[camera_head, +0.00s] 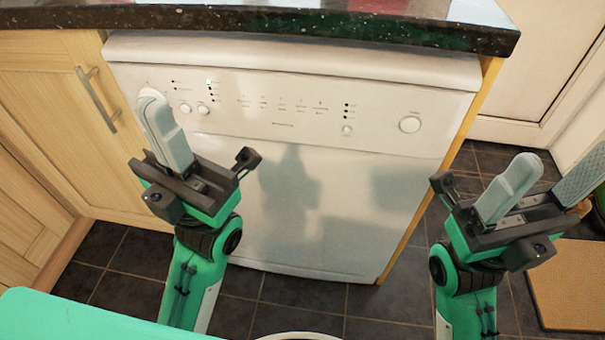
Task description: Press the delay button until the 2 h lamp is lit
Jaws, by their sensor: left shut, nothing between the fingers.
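The white dishwasher (330,190) stands under the counter, with its control panel (265,90) along the top. Two small round buttons, the left one (185,108) and the right one (203,109), sit near the panel's left end, below small lamps. The top lamp (208,81) of the column above the right button looks brighter than the others. Labels are too small to read, so I cannot tell which is the delay button. My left gripper (150,96) is shut and empty, its tips over the panel's left end, left of both buttons. My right gripper (545,172) is open and empty, right of the dishwasher.
A dark granite counter edge (300,27) overhangs the panel. Another small button (347,130) and a large round button (410,124) sit on the panel's right. A wooden cabinet with a metal handle (97,98) is at left. Dark tiled floor lies below.

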